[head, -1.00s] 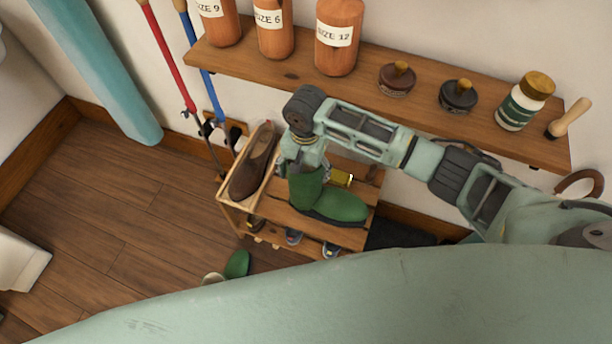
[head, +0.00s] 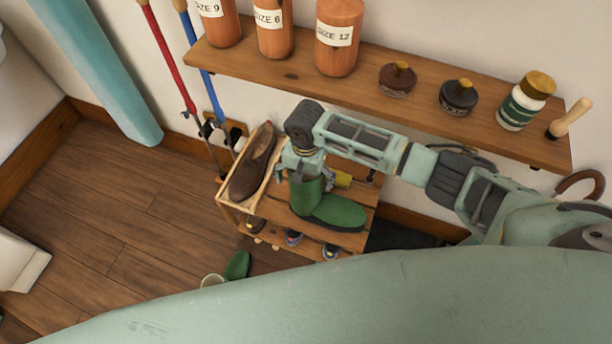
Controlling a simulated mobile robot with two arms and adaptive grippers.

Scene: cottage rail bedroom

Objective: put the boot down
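The green boot (head: 333,211) is on or just above the slatted top of the small wooden rack (head: 350,240), its toe to the right and its shaft upright. Whether its sole touches the slats is hard to tell. My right gripper (head: 305,172) points down at the top of the boot's shaft, with its fingers at the rim, and appears shut on it. The fingertips are partly hidden by the shaft. My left gripper is not in view.
A brown shoe (head: 253,163) sits in a tray left of the boot. A wall shelf (head: 420,100) with bottles and tins overhangs the rack. A green shoe (head: 237,265) lies on the floor.

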